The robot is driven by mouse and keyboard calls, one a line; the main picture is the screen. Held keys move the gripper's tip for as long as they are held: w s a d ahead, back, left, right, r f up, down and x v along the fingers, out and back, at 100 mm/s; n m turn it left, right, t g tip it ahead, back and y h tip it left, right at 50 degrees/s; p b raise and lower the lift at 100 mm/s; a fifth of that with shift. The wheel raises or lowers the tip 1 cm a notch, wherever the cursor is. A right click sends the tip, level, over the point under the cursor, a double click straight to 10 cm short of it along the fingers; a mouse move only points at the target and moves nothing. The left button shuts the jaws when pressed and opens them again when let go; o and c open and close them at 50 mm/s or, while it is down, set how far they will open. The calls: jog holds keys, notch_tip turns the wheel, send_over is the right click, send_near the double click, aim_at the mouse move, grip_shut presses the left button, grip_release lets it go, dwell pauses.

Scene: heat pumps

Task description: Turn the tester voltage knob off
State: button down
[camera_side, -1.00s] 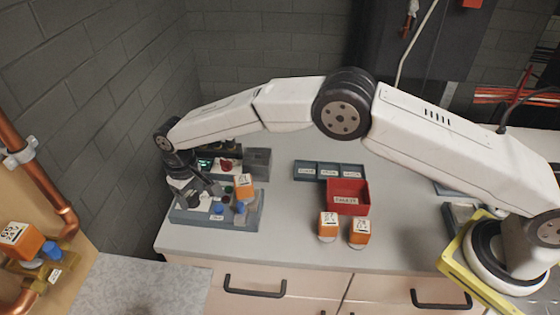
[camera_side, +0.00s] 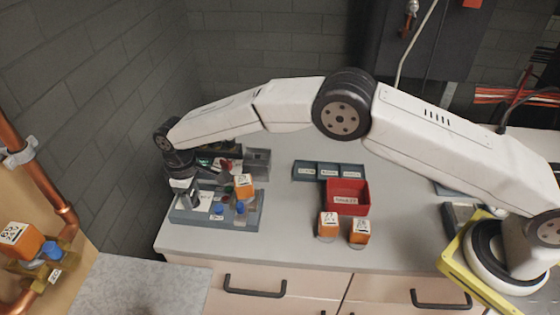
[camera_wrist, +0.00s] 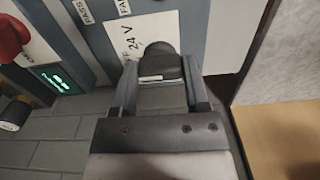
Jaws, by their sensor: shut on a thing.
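The tester (camera_side: 240,222) is a grey-blue unit at the left end of the bench. Its voltage knob (camera_wrist: 160,62) is dark, with a white mark, beside a white label (camera_wrist: 135,38) reading 24 V. In the wrist view my gripper (camera_wrist: 162,78) has its two fingers on either side of the knob and is shut on it. In the side view my gripper (camera_side: 190,200) reaches down over the left part of the tester, and the knob is hidden there. An OFF mark is partly covered by the gripper.
A red button (camera_wrist: 12,38) and lit display (camera_wrist: 58,80) are close by. A red bin (camera_side: 348,198) and two orange-topped parts (camera_side: 328,225) stand to the right.

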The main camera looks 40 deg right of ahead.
dwell(0.3)
jog(key=shift+c, duration=0.4)
grip_release()
jog(key=shift+r, duration=3.95)
